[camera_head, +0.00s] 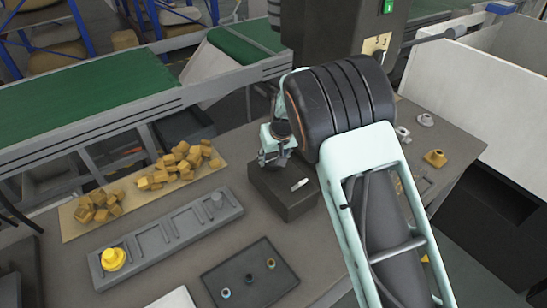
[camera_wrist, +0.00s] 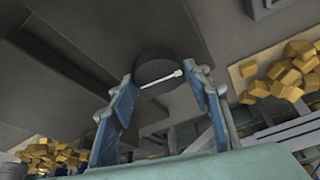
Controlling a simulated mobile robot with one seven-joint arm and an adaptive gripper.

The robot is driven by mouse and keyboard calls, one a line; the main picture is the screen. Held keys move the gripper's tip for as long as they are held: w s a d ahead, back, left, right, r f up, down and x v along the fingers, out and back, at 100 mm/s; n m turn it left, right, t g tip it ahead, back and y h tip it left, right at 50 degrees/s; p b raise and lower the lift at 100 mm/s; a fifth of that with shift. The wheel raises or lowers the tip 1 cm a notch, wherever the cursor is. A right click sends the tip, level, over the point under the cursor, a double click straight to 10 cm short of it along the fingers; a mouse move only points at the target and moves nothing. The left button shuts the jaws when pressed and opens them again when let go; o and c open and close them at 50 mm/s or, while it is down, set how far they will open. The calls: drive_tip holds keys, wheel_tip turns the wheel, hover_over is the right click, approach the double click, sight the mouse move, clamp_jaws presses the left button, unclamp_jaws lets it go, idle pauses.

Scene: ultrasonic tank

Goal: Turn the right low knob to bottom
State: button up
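A dark round knob (camera_wrist: 158,66) with a white pointer line (camera_wrist: 161,79) shows in the wrist view, between and beyond my fingertips. The pointer lies slantwise, its right end higher and thicker. My gripper (camera_wrist: 163,84) is open, with one finger on each side of the knob and nothing held. I cannot tell whether either finger touches it. In the head view my gripper (camera_head: 277,148) hangs just above a dark block (camera_head: 284,203) on the table. A short white mark (camera_head: 300,184) shows on that block. My arm hides part of the area behind.
A grey slotted tray (camera_head: 170,236) with a yellow part (camera_head: 113,259) lies front left. A dark plate (camera_head: 250,288) with small round fittings lies in front. Brown lumps (camera_head: 180,163) lie on a tan board. A tall dark machine (camera_head: 335,30) stands behind my arm.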

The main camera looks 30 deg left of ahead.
drive_tip(key=c, duration=0.6)
drive_tip(key=shift+f+n+b, duration=0.2)
drive_tip(key=shift+n+b, duration=0.2)
drive_tip(key=shift+b, duration=0.65)
drive_tip(key=shift+r+n, duration=0.15)
drive_tip(key=shift+n, duration=0.15)
drive_tip(key=o, duration=1.2)
drive_tip(key=shift+r, duration=0.1)
drive_tip(key=shift+c, duration=0.2)
